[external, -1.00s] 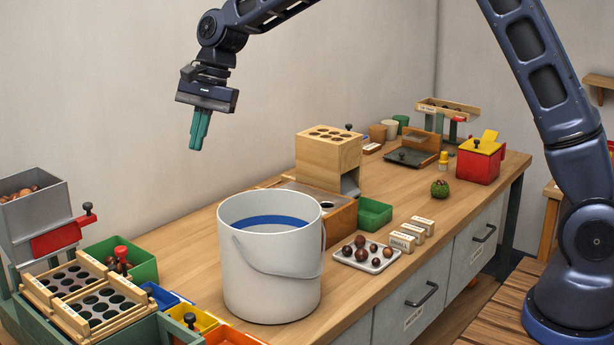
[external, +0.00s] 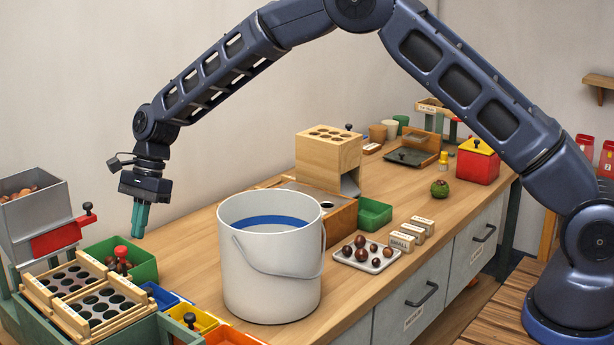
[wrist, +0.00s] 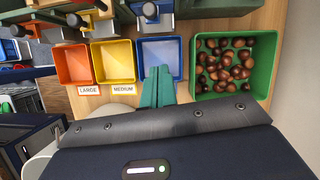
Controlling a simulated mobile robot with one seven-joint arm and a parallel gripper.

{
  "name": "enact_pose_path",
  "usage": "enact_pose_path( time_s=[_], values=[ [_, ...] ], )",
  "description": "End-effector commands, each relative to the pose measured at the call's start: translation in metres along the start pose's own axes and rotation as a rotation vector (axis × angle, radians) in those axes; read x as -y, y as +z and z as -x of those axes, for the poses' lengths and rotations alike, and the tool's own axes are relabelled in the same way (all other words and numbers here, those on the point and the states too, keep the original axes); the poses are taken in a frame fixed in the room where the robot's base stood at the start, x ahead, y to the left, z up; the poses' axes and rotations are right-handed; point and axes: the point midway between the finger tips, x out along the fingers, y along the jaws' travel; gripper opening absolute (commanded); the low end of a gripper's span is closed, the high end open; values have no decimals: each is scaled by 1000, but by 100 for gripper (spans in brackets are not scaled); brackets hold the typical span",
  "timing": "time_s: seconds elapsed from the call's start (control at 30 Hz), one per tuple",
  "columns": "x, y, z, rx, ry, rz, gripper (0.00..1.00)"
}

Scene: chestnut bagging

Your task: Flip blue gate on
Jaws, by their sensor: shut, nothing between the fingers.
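The blue bin (wrist: 170,48) lies between the yellow and green bins in the wrist view. In the external view only a sliver of the blue bin (external: 160,294) shows beside the sorter. My gripper (external: 138,234) points down above the green bin area in the external view. Its teal fingers (wrist: 158,72) are shut and empty, and overlap the front of the blue bin in the wrist view. They touch nothing that I can see.
The green bin (wrist: 277,80) holds several chestnuts. The yellow bin (wrist: 105,46) and orange bin (wrist: 64,57) are beside the blue one. A red knob (external: 121,252) rises by the sorter trays (external: 62,304). The white bucket (external: 270,280) stands to the right.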

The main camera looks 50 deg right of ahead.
Motion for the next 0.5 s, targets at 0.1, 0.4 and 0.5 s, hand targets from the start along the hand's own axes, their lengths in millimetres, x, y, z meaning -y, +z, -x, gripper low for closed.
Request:
enact_pose_path(
  time_s=[0.1, 0.4, 0.5],
  values=[
    [-1, 0, -15, 0, 2, 0, 0],
    [-1, 0, -66, 0, 3, 1, 0],
    [-1, 0, -84, -1, 2, 1, 0]
  ],
)
